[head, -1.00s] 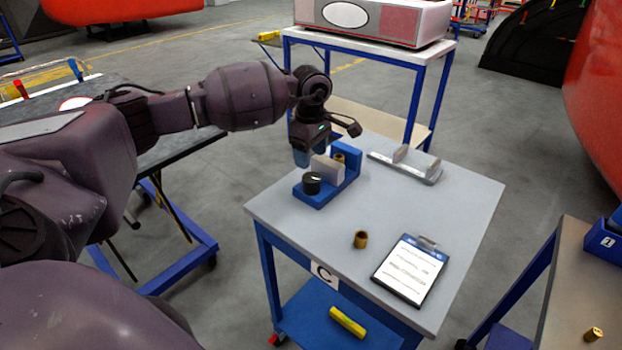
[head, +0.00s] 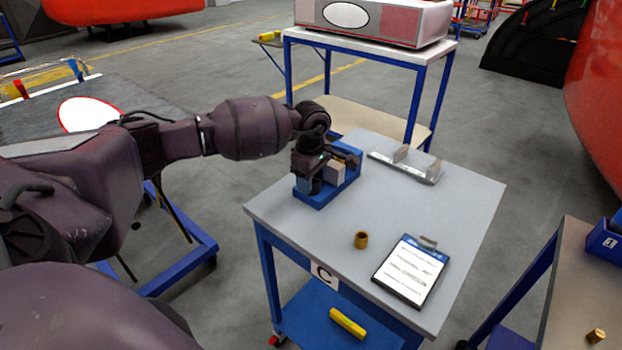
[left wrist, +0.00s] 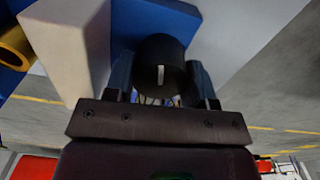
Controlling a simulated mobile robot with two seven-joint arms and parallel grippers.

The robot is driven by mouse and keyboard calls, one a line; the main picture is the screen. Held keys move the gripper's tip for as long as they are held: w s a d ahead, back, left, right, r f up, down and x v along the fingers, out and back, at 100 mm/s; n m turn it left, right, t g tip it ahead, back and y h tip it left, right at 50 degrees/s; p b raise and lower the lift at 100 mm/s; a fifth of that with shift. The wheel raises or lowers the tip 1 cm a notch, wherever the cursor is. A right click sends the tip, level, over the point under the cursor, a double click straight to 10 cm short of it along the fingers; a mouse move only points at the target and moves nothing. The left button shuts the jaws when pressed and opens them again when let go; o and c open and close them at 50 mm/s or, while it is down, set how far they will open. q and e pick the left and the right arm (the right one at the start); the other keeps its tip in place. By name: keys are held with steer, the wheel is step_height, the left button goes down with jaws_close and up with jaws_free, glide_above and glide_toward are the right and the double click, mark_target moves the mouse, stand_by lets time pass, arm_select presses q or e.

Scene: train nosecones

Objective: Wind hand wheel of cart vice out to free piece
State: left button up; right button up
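The blue vice (head: 318,198) stands on the grey cart top (head: 300,230), with a pale grey jaw block (head: 336,172). Its black hand wheel (left wrist: 160,62), with a white mark, shows in the left wrist view. My left gripper (head: 308,188) is at the wheel; its fingers (left wrist: 160,80) stand on either side of it, apparently with slight gaps. A brass piece (left wrist: 14,46) sits beyond the pale jaw (left wrist: 68,40) at the left wrist view's left edge. In the head view my gripper hides most of the wheel and the piece. My right gripper is not seen.
On the cart stand a loose brass bushing (head: 361,240), a clipboard (head: 409,270) and a grey bracket (head: 405,167) at the back. Another table (head: 580,270) is at the lower right. The middle of the cart top is clear.

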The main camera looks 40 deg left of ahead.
arm_select(q)
steer(key=c, duration=0.4)
steer(key=shift+o, duration=0.2)
steer(key=n, duration=0.3)
steer(key=shift+r+n+p, duration=0.1)
steer(key=shift+n+p, duration=0.25)
steer(key=shift+n, duration=0.05)
steer(key=n, duration=0.2)
steer(key=shift+n+p, duration=0.3)
steer(key=shift+p, duration=0.05)
steer(key=n+p, duration=0.1)
steer(key=n, duration=0.3)
steer(key=shift+n+p, duration=0.4)
steer(key=shift+n, duration=1)
